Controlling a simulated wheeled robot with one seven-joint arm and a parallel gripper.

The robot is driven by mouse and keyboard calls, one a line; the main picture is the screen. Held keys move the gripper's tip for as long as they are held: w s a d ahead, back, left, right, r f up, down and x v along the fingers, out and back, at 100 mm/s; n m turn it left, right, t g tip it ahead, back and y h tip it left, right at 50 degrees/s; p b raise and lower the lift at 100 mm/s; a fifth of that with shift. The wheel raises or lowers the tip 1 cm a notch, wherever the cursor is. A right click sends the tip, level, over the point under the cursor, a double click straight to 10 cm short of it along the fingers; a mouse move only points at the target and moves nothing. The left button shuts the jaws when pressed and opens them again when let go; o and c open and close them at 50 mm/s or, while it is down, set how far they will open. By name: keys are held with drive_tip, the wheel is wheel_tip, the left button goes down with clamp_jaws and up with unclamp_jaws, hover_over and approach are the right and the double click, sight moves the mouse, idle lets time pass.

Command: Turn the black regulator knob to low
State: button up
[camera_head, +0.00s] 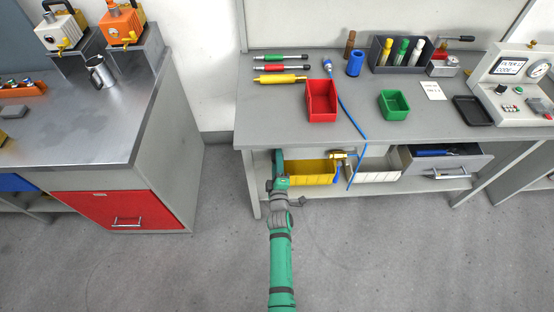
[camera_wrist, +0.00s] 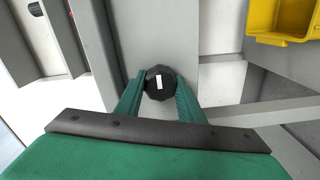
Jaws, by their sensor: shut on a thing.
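The black regulator knob (camera_wrist: 160,79) is in the wrist view, round with a short white mark that stands almost upright in the picture. It sits on a light grey upright surface. My gripper (camera_wrist: 161,88) has its two green fingers shut on the knob, one on each side. In the head view my gripper (camera_head: 279,160) is at the front of the grey workbench, below its top edge. The knob is hidden there. No low label is readable beside the knob in the wrist view.
The workbench (camera_head: 225,60) stands beside a second grey bench with a red drawer (camera_head: 105,210). A yellow bin (camera_head: 308,172) is just right of my gripper on the lower shelf. A blue hose (camera_head: 352,115) hangs over the front edge. The floor in front is clear.

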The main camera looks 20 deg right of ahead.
drive_tip(key=shift+s+f, duration=0.1)
drive_tip(key=shift+f, duration=0.05)
drive_tip(key=o, duration=1.1)
drive_tip(key=shift+c, duration=0.2)
drive_tip(key=v, duration=1)
drive_tip(key=shift+s, duration=0.35)
drive_tip(key=shift+s+a, duration=0.1)
drive_tip(key=shift+a, duration=0.05)
